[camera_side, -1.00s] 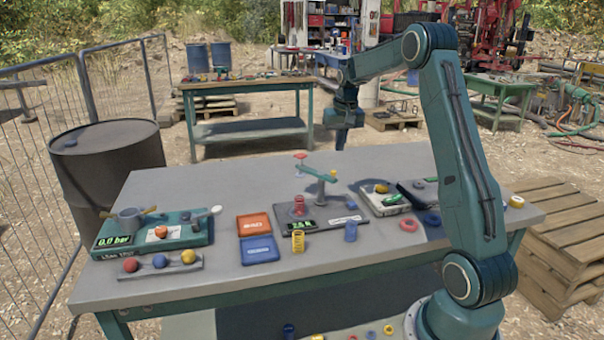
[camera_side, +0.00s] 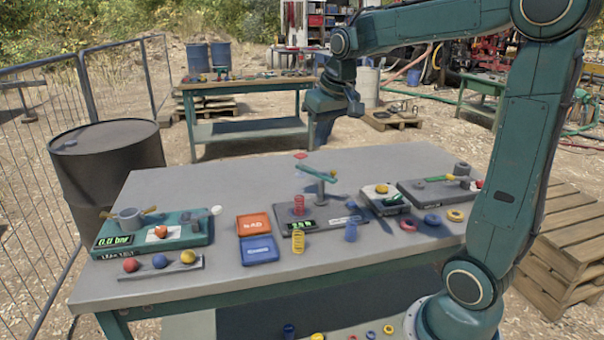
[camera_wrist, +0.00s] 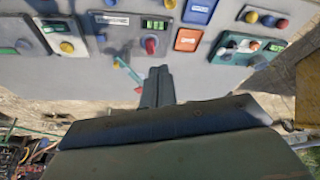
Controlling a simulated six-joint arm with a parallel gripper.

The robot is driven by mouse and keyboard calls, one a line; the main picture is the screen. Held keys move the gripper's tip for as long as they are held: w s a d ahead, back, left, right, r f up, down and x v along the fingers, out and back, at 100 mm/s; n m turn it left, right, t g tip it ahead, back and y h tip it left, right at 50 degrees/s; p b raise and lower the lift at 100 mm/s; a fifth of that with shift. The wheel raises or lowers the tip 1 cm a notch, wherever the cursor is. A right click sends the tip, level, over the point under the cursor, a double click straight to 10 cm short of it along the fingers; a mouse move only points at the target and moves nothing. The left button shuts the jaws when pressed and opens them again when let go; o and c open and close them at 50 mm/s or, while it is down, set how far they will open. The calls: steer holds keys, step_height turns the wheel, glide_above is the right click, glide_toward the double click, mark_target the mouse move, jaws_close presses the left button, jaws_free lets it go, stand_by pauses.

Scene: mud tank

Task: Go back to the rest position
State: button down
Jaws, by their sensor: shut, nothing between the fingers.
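My gripper (camera_side: 322,135) hangs above the far edge of the grey worktable (camera_side: 190,190), pointing down, with its fingers together and nothing between them. In the wrist view my gripper (camera_wrist: 158,75) also shows its two dark fingers side by side, pointing toward the table. The fingers are apart from all the things on the table.
An orange tray (camera_side: 254,223) and a blue tray (camera_side: 259,249) lie mid-table. A teal leak-test unit (camera_side: 190,232) is at left, and a grey box (camera_side: 415,190) at right. A barrel (camera_side: 100,170) stands left of the table. The table's far strip is clear.

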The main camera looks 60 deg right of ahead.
steer(key=s+a+f+n+t+y, duration=0.1)
steer(key=s+a+f+n+t, duration=0.1)
steer(key=s+a, duration=1.3)
steer(key=s+f+n, duration=0.1)
steer(key=s+n, duration=0.1)
steer(key=shift+n+y, duration=0.3)
steer(key=shift+n, duration=0.1)
